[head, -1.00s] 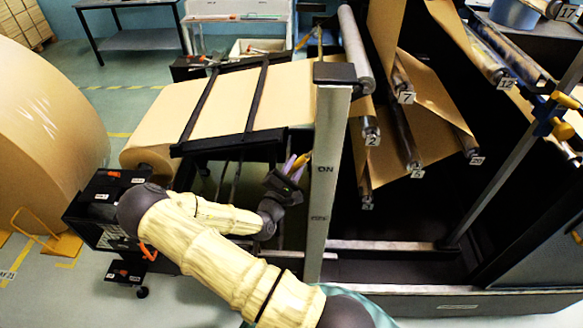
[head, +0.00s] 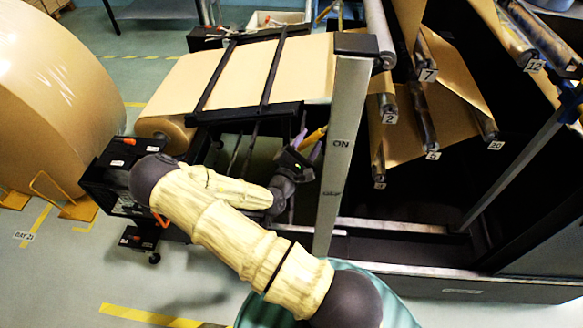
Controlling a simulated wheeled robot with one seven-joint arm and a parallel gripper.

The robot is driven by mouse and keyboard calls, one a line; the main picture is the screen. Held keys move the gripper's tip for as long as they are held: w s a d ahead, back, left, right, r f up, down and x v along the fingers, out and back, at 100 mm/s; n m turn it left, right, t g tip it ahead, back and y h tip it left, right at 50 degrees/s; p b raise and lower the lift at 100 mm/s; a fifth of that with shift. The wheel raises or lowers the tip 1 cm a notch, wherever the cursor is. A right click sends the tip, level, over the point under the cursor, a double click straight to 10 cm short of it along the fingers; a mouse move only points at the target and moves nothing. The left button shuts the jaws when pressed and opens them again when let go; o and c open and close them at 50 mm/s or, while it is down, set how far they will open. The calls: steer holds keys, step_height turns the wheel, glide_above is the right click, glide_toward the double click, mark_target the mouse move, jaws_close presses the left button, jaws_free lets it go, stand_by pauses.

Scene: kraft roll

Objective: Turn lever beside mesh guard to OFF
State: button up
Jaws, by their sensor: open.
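A yellow-orange bar (head: 314,137), possibly the lever's handle, shows just left of the post. My gripper (head: 307,146) is open beside the post, its purple fingertips close to this bar. I cannot tell whether they touch it or sit around it. My pale arm reaches across the lower middle and covers part of the machine. I cannot make out a mesh guard clearly.
A large kraft roll (head: 55,100) stands at left, near a black box (head: 115,180). Numbered rollers (head: 424,110) hang right of the post. Open floor lies at lower left.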

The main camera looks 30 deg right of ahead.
steer(key=b+v, duration=0.5)
steer(key=v, duration=1.1)
steer(key=shift+s+a, duration=0.2)
